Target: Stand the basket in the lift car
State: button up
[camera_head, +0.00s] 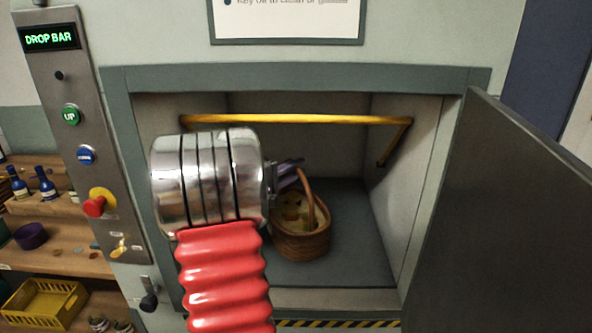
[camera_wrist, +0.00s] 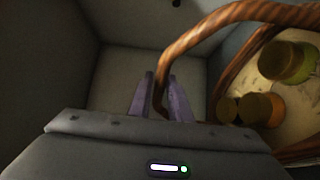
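The wicker basket (camera_head: 302,243) stands upright inside the lift car (camera_head: 347,220), apparently on its floor, to the right of my gripper. Yellowish contents show inside it. In the wrist view, the basket (camera_wrist: 222,106) is at the right edge with round-lidded jars in it. My gripper (camera_head: 296,168) reaches into the car at the basket's arched handle. In the wrist view, my gripper's purple fingers (camera_wrist: 160,80) stand apart, with one leg of the handle (camera_wrist: 190,36) between them. A gap shows beside the handle. The head view partly hides the fingers behind my wrist.
A yellow bar (camera_head: 300,119) crosses the upper opening. A dark door (camera_head: 497,220) stands open at right. The left panel reads "DROP BAR" (camera_head: 49,38) above buttons and a red knob (camera_head: 94,206). Shelves with bottles and a yellow crate (camera_head: 45,301) are at left.

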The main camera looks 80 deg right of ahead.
jog(key=o, duration=0.3)
jog(key=shift+r, duration=0.1)
jog(key=v, duration=0.7)
jog(key=shift+w+a, duration=0.15)
jog(key=shift+a, duration=0.05)
jog(key=shift+r, duration=0.15)
dwell(0.9)
